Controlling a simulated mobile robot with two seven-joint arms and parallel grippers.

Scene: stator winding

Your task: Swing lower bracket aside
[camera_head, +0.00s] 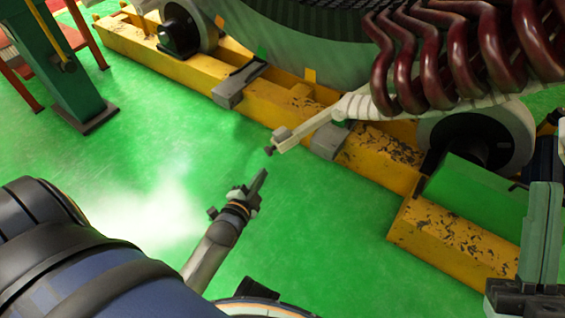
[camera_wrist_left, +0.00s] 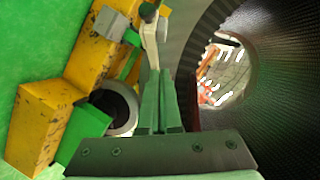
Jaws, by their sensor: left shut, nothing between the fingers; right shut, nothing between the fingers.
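The pale lower bracket (camera_head: 325,118) sticks out from below the stator over the yellow frame, its small end fitting over the green floor in the head view. In the left wrist view the pale bracket (camera_wrist_left: 150,45) shows beyond the fingertips. My left gripper (camera_head: 260,181) is shut and empty, just below the bracket's free end in the head view, with a visible gap. In its wrist view the shut fingers (camera_wrist_left: 158,75) hide part of the bracket and the roller. My right gripper (camera_head: 547,187) is shut and empty at the right edge, away from the bracket.
The yellow frame (camera_head: 448,232) runs diagonally, carrying grey blocks (camera_head: 240,86), a roller (camera_head: 505,125) and a green block (camera_head: 478,200). Dark red coils (camera_head: 462,55) hang above. A green post (camera_head: 60,70) stands far left. The floor (camera_head: 330,230) before the frame is open.

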